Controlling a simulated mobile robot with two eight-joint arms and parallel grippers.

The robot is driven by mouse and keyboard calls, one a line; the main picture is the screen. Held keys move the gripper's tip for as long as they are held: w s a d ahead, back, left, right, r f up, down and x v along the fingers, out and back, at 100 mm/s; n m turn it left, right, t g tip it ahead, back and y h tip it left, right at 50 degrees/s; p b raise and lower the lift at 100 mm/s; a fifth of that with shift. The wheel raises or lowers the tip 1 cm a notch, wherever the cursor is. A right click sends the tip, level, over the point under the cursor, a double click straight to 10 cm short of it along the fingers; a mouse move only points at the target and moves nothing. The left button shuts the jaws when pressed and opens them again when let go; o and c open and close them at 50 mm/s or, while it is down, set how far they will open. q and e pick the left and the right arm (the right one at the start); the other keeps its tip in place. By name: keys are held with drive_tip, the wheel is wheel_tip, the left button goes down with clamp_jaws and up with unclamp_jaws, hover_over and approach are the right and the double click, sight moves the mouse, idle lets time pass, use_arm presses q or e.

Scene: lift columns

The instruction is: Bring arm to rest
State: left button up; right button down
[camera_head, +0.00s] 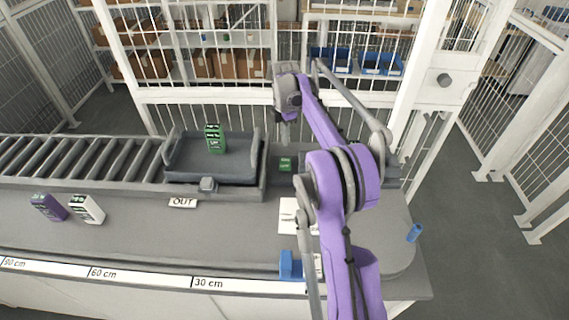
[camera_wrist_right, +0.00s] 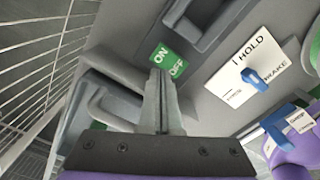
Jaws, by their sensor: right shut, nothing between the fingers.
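My right arm, purple and grey, rises from the lower right of the head view and bends over the counter. Its gripper (camera_head: 284,138) points down above the back of the counter, near a green label (camera_head: 285,163). In the right wrist view the fingers (camera_wrist_right: 161,75) are together with nothing between them. Their tips lie just below the green ON/OFF label (camera_wrist_right: 167,60) in that picture; whether they touch anything I cannot tell. My left gripper is not in view.
A green box (camera_head: 215,138) stands in a dark tray (camera_head: 236,172) by the rollers. Purple (camera_head: 48,207) and white (camera_head: 87,208) boxes stand at left. A HOLD/BRAKE plate (camera_wrist_right: 233,97) has a blue lever (camera_wrist_right: 257,79). A blue piece (camera_head: 291,265) is at the front edge. White fencing stands behind.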

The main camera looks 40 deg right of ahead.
drive_tip(key=shift+s, duration=0.1)
idle(0.3)
drive_tip(key=s+a+r+m+t, duration=0.1)
drive_tip(key=s+a+r+m, duration=0.3)
drive_tip(key=a, duration=0.5)
drive_tip(key=s+a+r+m+t, duration=0.1)
drive_tip(key=s+a+m+t, duration=0.1)
drive_tip(key=s+a+m, duration=0.4)
drive_tip(key=s+a+f+m+t, duration=0.1)
drive_tip(key=s+a+f+m, duration=0.2)
drive_tip(key=s+a, duration=0.3)
drive_tip(key=s+a+f+m+t, duration=0.1)
drive_tip(key=s+a+f+m, duration=0.2)
drive_tip(key=s+a, duration=0.3)
drive_tip(key=s+f, duration=0.1)
drive_tip(key=s, duration=0.4)
drive_tip(key=shift+a+f+t, duration=0.2)
drive_tip(key=shift+f+t, duration=0.05)
drive_tip(key=shift+t, duration=0.15)
